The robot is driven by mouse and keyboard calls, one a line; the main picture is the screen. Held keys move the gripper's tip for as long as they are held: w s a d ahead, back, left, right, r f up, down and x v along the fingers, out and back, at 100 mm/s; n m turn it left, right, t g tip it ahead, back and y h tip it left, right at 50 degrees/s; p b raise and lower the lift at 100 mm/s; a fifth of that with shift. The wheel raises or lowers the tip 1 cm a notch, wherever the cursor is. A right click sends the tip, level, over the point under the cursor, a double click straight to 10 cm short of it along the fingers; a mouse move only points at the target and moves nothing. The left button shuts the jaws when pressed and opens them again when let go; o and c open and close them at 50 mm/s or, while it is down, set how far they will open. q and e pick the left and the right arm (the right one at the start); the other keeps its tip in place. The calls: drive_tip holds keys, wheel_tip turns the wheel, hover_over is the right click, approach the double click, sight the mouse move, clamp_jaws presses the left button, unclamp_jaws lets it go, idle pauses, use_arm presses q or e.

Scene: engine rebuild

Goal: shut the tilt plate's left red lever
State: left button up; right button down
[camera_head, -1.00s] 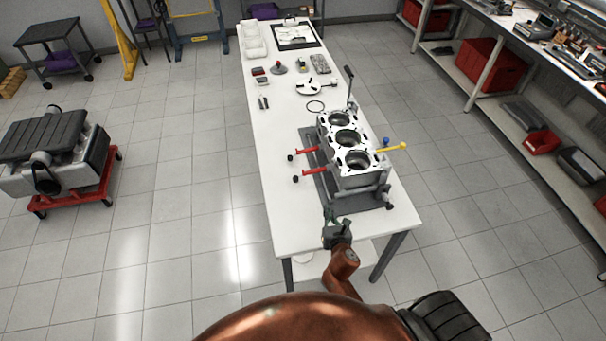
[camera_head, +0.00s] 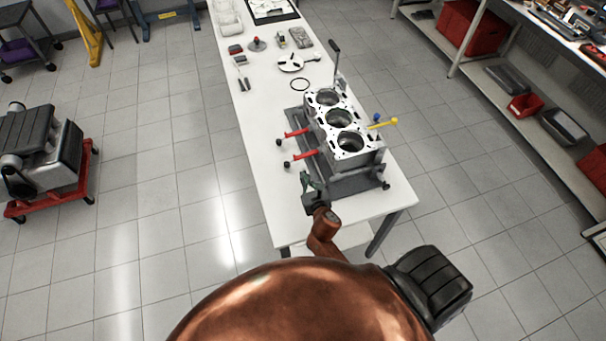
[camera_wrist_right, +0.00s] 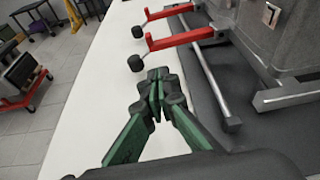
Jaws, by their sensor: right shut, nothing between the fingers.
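The grey tilt plate (camera_head: 345,186) lies on the white table with the engine block (camera_head: 369,158) on it. Two red levers with black knobs stick out to the left of the block: a farther one (camera_head: 297,133) and a nearer one (camera_head: 305,155). Both also show in the right wrist view, the farther (camera_wrist_right: 170,12) above the nearer (camera_wrist_right: 180,40). My right gripper (camera_head: 306,178) is just below the nearer lever's knob. In the wrist view its green-and-black fingers (camera_wrist_right: 158,78) are closed together and empty, apart from both levers. My left gripper is out of view.
A yellow lever (camera_head: 382,124) and a blue knob (camera_head: 377,117) are on the block's right side. A black ring (camera_head: 300,84) and small parts lie farther back on the table (camera_head: 262,165). The strip left of the levers is bare. Shelves stand at the right.

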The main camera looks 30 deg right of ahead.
sight(303, 157)
drive_tip(key=b+x, duration=0.1)
drive_tip(key=x, duration=0.6)
drive_tip(key=shift+f, duration=0.1)
drive_tip(key=shift+w, duration=0.3)
drive_tip(key=shift+w+d+f, duration=0.1)
drive_tip(key=shift+w+d, duration=0.05)
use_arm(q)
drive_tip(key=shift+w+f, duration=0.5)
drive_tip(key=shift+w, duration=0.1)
